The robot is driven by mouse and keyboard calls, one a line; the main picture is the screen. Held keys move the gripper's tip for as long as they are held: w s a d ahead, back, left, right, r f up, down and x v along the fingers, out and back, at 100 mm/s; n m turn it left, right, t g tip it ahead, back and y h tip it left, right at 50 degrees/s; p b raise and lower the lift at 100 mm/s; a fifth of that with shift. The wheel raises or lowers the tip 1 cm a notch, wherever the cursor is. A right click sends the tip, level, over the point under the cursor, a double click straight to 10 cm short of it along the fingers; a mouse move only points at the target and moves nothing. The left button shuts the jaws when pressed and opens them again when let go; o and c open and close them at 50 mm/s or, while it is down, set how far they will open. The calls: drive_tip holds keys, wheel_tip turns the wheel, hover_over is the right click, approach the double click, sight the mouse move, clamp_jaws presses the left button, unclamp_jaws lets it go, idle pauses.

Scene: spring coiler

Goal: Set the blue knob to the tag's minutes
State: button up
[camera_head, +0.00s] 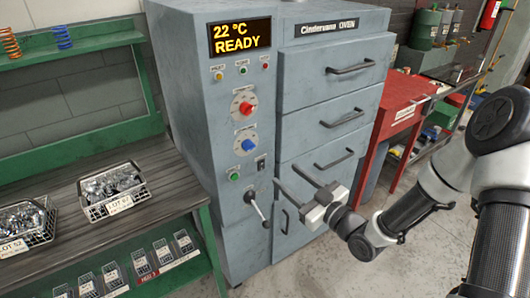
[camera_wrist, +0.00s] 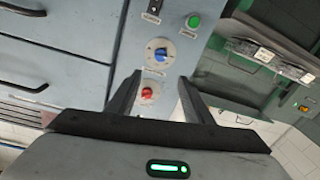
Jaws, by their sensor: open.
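The blue knob (camera_head: 248,145) sits on a round white dial on the grey oven's (camera_head: 180,120) front panel, below the red knob (camera_head: 245,107). In the wrist view the blue knob (camera_wrist: 161,54) shows between and beyond my fingertips, and the red knob (camera_wrist: 147,92) lies nearer the picture's bottom. The dial marks are too small to read. My gripper (camera_head: 284,173) is open and empty, in front of the oven, to the right of and lower than the blue knob, apart from it. Wire baskets carry tags, LOT 57 (camera_head: 119,205) and LOT 52 (camera_head: 13,248); no minutes are legible.
The oven display (camera_head: 240,36) reads 22 °C READY. A green button (camera_head: 234,176), a switch (camera_head: 260,163) and a lever handle (camera_head: 257,209) are near the knob. Drawer handles (camera_head: 350,68) stick out at right. The bench (camera_head: 150,215) stands at left; a red cabinet (camera_head: 400,105) is behind at right.

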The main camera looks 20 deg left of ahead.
sight(252, 148)
drive_tip(key=p+x, duration=0.1)
drive_tip(key=x, duration=1.5)
drive_tip(key=shift+w+a, duration=0.15)
drive_tip(key=shift+a, duration=0.2)
drive_tip(key=c, duration=1)
